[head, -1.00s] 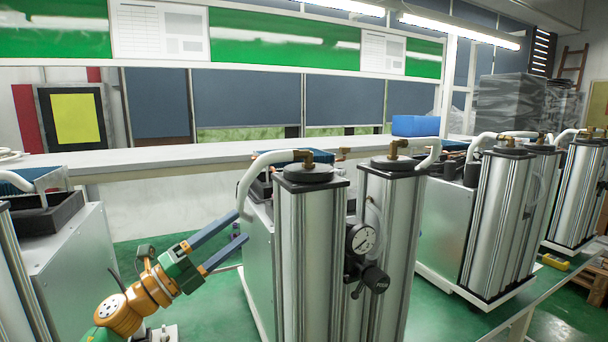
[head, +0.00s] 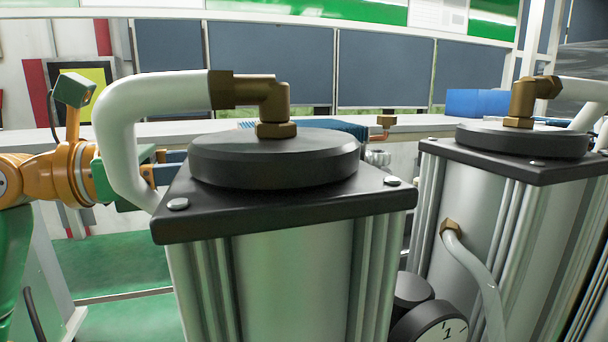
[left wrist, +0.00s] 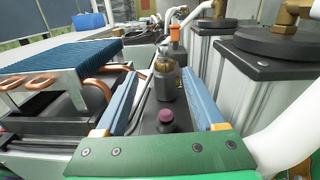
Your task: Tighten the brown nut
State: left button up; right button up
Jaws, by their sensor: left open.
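A brown brass nut (head: 276,130) sits at the foot of an elbow fitting on the round black cap (head: 274,160) of the near column. A similar brass nut (head: 518,122) sits on the right column's cap. My left gripper (head: 170,168) is left of and behind the near column, its tips partly hidden by the white hose and cap plate. In the left wrist view my left gripper (left wrist: 166,74) is open with two blue fingers spread and nothing clasped. The brass fitting (left wrist: 287,12) shows there at the upper right, apart from the fingers. My right gripper is out of view.
The white hose (head: 120,120) curves from the near elbow down beside my left gripper. In the left wrist view, a brass-topped part (left wrist: 167,65) and a purple knob (left wrist: 166,116) lie between the fingers. A finned blue cooler (left wrist: 60,60) with copper pipes is at left.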

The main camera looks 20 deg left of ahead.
aim_at(289, 158)
pick_arm(q)
jog(key=shift+s+f, duration=0.3)
jog(key=shift+f, duration=0.15)
jog(key=shift+s+d+r, duration=0.1)
jog(key=shift+s+r, duration=0.05)
jog(key=shift+r, duration=0.05)
jog(key=p+x, duration=0.2)
jog(key=x, duration=0.4)
jog(key=shift+r, duration=0.1)
jog(key=shift+w+d, duration=0.35)
jog(key=shift+s+a, duration=0.1)
jog(key=shift+a, duration=0.05)
jog(key=shift+c, duration=0.7)
grip_shut()
